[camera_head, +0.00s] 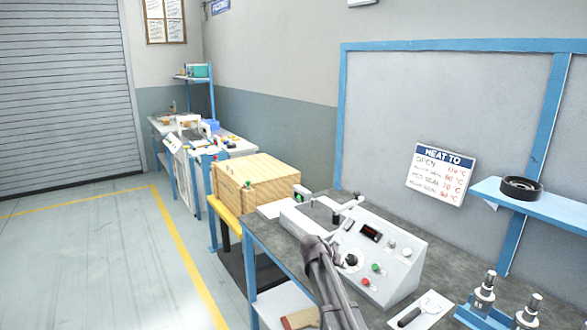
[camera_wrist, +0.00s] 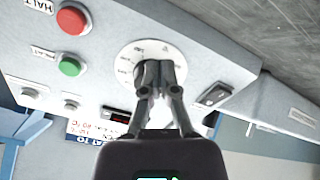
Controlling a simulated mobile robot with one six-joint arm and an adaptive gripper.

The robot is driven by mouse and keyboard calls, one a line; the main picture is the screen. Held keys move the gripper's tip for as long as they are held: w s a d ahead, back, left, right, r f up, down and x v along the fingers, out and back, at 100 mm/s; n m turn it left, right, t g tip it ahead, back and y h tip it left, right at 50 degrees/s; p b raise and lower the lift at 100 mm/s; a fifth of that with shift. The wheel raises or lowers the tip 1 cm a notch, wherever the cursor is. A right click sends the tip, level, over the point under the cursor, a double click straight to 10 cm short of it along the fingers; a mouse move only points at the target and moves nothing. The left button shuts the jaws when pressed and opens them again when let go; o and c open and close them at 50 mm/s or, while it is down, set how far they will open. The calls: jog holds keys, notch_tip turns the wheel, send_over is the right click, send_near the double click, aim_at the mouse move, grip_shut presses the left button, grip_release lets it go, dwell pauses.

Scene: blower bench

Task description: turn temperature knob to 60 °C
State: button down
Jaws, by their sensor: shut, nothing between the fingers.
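The blower's control box (camera_head: 385,262) stands on the bench with a sloping white front panel. Its black temperature knob (camera_head: 351,260) shows in the head view, left of the green and red buttons. Contact with the knob cannot be told. In the head view my gripper (camera_head: 314,242) is at the panel's left.
A red button (camera_wrist: 72,19), a green button (camera_wrist: 70,65) and a black rocker switch (camera_wrist: 214,94) flank the dial. A lit red display (camera_head: 371,232) sits above the knob. A heat sign (camera_head: 440,174) hangs behind. A wooden crate (camera_head: 262,182) stands left of the box.

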aim_at(355, 270)
jog(key=shift+w+d+f, duration=0.25)
jog(key=shift+d+f, duration=0.1)
jog(key=shift+f, duration=0.1)
jog(key=shift+w+d+r, duration=0.15)
jog(key=shift+d+r, duration=0.05)
jog(key=shift+r, duration=0.05)
dwell(1.0)
jog(key=shift+s+d+r, duration=0.15)
jog(key=shift+s+d, duration=0.25)
jog(key=shift+s, duration=0.05)
jog(key=shift+s+d+r+p, duration=0.15)
jog(key=shift+d+r+p, duration=0.1)
jog(key=shift+d+p, duration=0.15)
dwell(1.0)
jog(key=shift+s, duration=0.1)
jog(key=shift+s+d+f, duration=0.1)
jog(key=shift+s+f, duration=0.1)
jog(key=shift+s, duration=0.1)
jog(key=shift+r, duration=0.1)
